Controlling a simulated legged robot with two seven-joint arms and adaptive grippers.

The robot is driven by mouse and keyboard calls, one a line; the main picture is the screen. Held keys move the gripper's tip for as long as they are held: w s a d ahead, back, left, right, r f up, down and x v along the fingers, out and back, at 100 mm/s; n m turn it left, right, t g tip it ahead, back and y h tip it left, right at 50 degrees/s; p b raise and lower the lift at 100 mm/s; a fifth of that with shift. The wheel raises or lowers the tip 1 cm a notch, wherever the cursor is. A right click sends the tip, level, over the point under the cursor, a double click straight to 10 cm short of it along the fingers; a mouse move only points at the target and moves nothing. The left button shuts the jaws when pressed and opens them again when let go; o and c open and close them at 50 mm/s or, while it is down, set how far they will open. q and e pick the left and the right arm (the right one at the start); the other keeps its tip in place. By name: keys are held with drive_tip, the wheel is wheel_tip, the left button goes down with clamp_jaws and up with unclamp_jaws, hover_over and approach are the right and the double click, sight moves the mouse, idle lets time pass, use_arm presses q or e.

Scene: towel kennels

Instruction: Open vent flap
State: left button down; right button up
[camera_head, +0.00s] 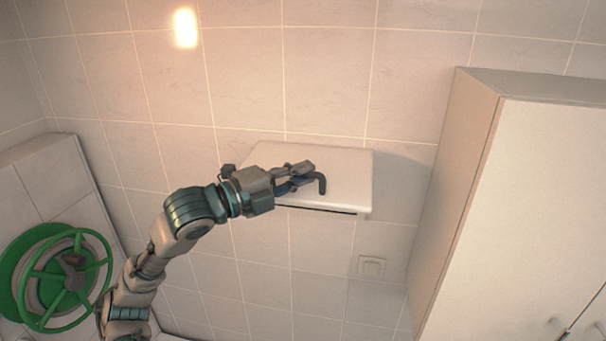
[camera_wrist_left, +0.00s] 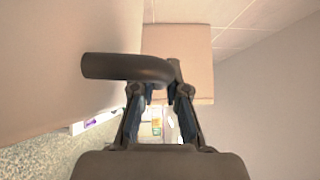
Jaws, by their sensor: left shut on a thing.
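The vent flap (camera_head: 345,170) is a pale, flat-fronted box cover on the tiled wall, in the middle of the head view. A dark slot runs along its lower edge. A dark curved handle (camera_head: 321,184) stands out from its front. My left gripper (camera_head: 302,179) is shut on the handle. In the left wrist view the handle (camera_wrist_left: 128,68) crosses in front of the fingertips, and the gripper (camera_wrist_left: 161,92) has its fingers around its stem. The gripper hides part of the flap. My right gripper is in neither view.
A tall pale cabinet (camera_head: 520,190) stands to the right of the flap. A green handwheel (camera_head: 50,272) is at the lower left, near my left arm. A small wall switch (camera_head: 372,266) is below the flap. The wall above is clear.

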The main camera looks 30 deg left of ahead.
use_arm(q)
drive_tip(key=c, duration=1.2)
unclamp_jaws()
drive_tip(key=shift+w+a, duration=0.1)
drive_tip(key=shift+a, duration=0.05)
drive_tip(key=shift+a+f, duration=0.1)
drive_tip(key=shift+a, duration=0.25)
drive_tip(key=shift+v, duration=5.85)
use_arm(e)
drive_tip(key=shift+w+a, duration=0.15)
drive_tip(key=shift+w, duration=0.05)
use_arm(q)
drive_tip(key=shift+f, duration=0.1)
